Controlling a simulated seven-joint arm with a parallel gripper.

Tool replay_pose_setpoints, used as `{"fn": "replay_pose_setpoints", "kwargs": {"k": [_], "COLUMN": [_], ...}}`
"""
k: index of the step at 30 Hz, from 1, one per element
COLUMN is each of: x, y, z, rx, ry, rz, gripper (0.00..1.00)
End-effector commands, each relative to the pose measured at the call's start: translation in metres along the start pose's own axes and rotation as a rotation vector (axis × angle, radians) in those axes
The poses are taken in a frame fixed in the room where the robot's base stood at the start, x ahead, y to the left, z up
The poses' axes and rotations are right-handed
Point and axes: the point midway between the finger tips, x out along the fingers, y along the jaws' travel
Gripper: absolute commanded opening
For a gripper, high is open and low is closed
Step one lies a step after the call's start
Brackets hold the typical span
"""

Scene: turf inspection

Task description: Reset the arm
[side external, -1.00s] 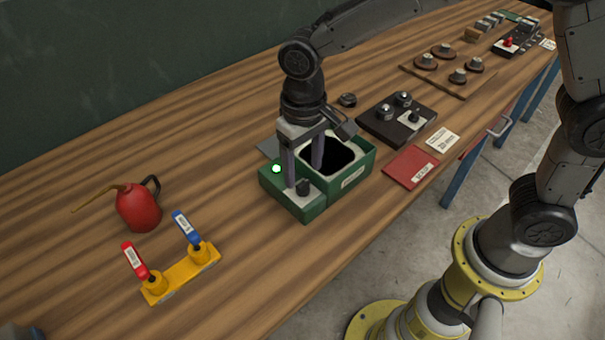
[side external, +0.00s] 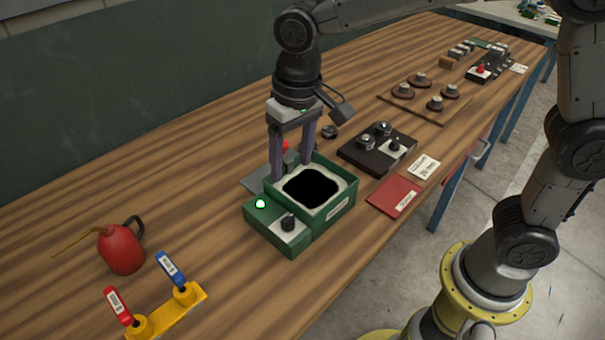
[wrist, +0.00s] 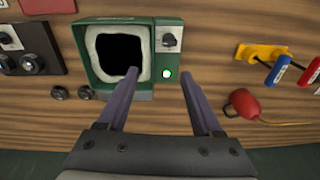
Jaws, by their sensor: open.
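My gripper (side external: 291,166) is open and empty, pointing down at the back edge of a green box (side external: 337,212). The box has a pale-rimmed dark opening, a black knob (side external: 288,222) on a white plate and a lit green lamp (side external: 260,204). In the wrist view, my gripper (wrist: 158,70) has its fingers apart, with the box (wrist: 142,96) beyond their tips and the knob (wrist: 169,40) up and to the right. Whether a fingertip touches the box is unclear.
A grey plate (side external: 256,182) with a red part sits behind my gripper, partly hidden. A red oil can (side external: 121,250) and a yellow bracket with red and blue tagged handles (side external: 187,296) stand left. A black block with knobs (side external: 362,156) and a red booklet (side external: 393,197) lie right.

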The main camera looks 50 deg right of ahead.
Motion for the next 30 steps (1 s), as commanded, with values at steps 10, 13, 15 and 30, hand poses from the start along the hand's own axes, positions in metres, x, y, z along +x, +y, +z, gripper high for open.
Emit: {"fn": "replay_pose_setpoints", "kwargs": {"k": [10,13,15,30], "x": [-0.09,-0.095,-0.092,-0.051], "y": [0.118,0.143,0.156,0.173], "z": [0.067,0.099,0.122,0.173], "rx": [0.154,0.152,0.138,-0.078], "ry": [0.266,0.338,0.381,0.422], "rz": [-0.063,-0.057,-0.045,0.021], "gripper": [0.67,0.67,0.67,0.67]}}
